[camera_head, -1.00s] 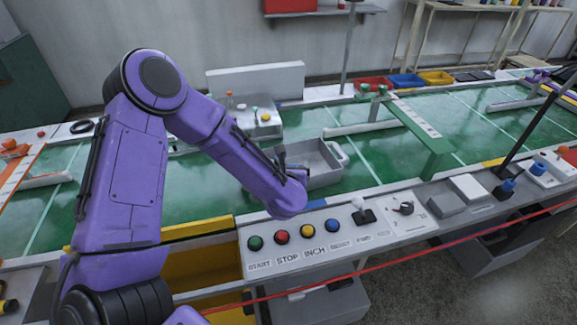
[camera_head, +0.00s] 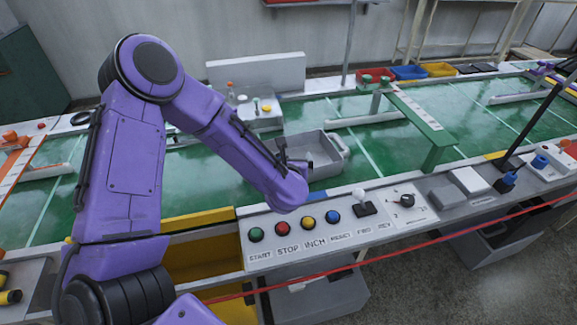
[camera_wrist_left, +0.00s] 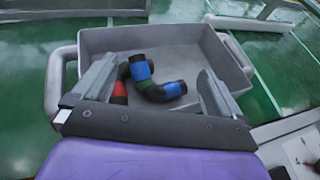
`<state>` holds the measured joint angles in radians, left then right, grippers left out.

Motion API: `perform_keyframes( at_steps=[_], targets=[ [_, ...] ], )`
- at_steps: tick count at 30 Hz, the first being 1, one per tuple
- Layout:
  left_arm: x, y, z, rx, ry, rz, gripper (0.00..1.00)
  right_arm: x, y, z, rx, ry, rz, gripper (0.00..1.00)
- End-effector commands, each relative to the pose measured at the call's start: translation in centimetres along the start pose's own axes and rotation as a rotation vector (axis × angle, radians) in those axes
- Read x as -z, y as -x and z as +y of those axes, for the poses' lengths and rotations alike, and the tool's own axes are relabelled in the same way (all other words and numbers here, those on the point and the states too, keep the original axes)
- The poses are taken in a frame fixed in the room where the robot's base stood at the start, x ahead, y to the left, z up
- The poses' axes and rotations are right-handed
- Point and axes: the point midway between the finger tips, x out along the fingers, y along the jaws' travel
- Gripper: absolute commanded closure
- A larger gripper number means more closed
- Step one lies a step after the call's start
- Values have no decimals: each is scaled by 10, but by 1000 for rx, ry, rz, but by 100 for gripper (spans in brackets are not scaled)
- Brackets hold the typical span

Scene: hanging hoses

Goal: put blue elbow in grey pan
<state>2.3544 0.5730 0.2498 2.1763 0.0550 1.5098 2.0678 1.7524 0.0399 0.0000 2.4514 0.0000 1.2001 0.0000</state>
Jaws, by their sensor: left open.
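The grey pan (camera_head: 328,169) stands on the green belt, beyond the button panel. In the left wrist view the pan (camera_wrist_left: 88,42) fills the middle, a handle at each side. The blue elbow (camera_wrist_left: 154,84), a bent black piece with blue bands, shows low in the pan's outline, between my fingers. It looks free of both fingers; whether it rests on the pan floor I cannot tell for sure. A red-banded black piece (camera_wrist_left: 119,92) is partly hidden behind the left finger. My left gripper (camera_wrist_left: 157,67) is open; in the head view my forearm mostly hides it (camera_head: 283,152).
A button panel (camera_head: 345,237) runs along the near edge. A green bridge (camera_head: 425,125) spans the belt to the right. A pale tray (camera_head: 258,117) with small parts stands behind the pan. Red, blue and yellow bins (camera_head: 408,73) line the back. A red cord (camera_head: 400,258) crosses in front.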

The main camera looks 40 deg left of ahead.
Motion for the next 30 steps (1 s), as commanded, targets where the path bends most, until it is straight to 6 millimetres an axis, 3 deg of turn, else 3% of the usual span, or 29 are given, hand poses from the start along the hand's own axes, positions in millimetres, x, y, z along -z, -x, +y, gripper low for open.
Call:
perform_keyframes(
  at_steps=[6,12,17,30],
  targets=[
    [4,61,-1,4,0,2,0,-5,-12,-1,-1,0,-1,62],
    [4,98,0,2,-1,2,0,-6,-14,-1,-1,0,-1,62],
    [3,107,0,0,-1,2,0,-6,-15,-1,-1,0,-1,62],
    [3,106,1,0,-1,2,0,-6,-14,-1,0,0,-1,62]
  ],
)
